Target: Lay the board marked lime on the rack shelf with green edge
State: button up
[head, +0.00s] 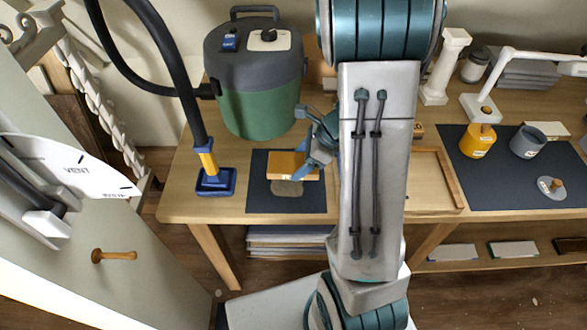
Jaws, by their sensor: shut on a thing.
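My gripper (305,163) is at the left part of the table, shut on a flat orange-yellow block (285,166). The block is over a dark mat (258,194), and I cannot tell whether it touches anything below. A grey-brown rounded patch (286,188) shows on the mat just in front of it. No lime marking can be read on the block, so I cannot tell whether it is the board. Under the table at right, a pale flat piece (513,249) shows a green edge at its left; I cannot tell whether this is the rack shelf.
A green and grey vacuum (260,100) with a hose and blue floor head (215,182) stands left of the block. A larger dark mat (485,180) at right holds an orange pot (478,140) and a grey cup (528,142). A white lamp (480,107) stands behind.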

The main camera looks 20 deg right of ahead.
aim_at(294, 171)
jog(key=shift+w+a+f, duration=0.5)
jog(key=shift+w+a, duration=0.1)
jog(key=shift+a, duration=0.1)
jog(key=shift+f, duration=2)
jog(key=shift+f+b, duration=0.2)
jog(key=shift+b, duration=0.2)
jog(key=o, duration=1.1)
jog(key=shift+c, duration=0.2)
